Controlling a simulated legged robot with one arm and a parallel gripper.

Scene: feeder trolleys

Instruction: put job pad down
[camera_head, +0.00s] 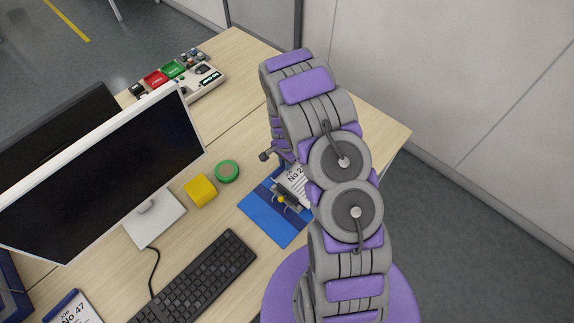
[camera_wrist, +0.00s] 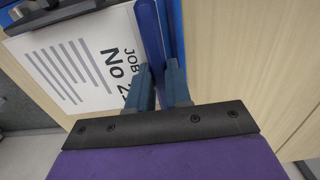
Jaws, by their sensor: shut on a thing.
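The job pad, a white sheet with "No 2" and a blue edge, shows in the head view (camera_head: 294,184) partly hidden behind my arm. It lies over or just above a blue mat (camera_head: 266,226); I cannot tell whether it touches. In the wrist view the pad (camera_wrist: 75,60) is seen close, with printed lines and its blue edge between my fingers. My gripper (camera_wrist: 157,74) is shut on that blue edge.
On the desk are a yellow block (camera_head: 201,191), a green tape roll (camera_head: 228,171), a keyboard (camera_head: 197,281) and a monitor (camera_head: 110,175). A second pad, "No 47" (camera_head: 75,311), lies at the lower left. A grey wall is at right.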

